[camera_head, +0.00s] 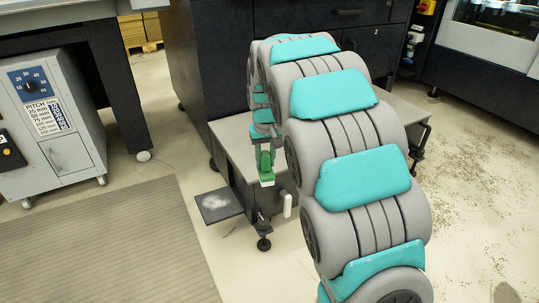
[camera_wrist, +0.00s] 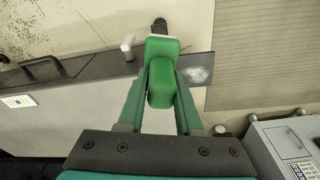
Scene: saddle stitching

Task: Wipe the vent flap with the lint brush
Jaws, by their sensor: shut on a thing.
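The lint brush is green with a pale edge at its end. It shows below my gripper (camera_head: 264,148) in the head view (camera_head: 265,165) and between the fingers in the wrist view (camera_wrist: 161,85). My gripper (camera_wrist: 161,62) is shut on it and holds it up near the front of the grey bench. The vent flap seems to be the dark flat plate (camera_head: 219,205) jutting left from the bench. It bears a whitish dusty patch, also seen in the wrist view (camera_wrist: 198,75). The brush looks apart from that patch; its exact height above the plate is unclear.
A white cylinder (camera_head: 287,204) stands out from the bench edge, close to the brush. A grey control cabinet (camera_head: 52,125) is at the left. A ribbed mat (camera_head: 105,245) covers the floor at the lower left. The bench (camera_head: 228,150) backs onto black machinery.

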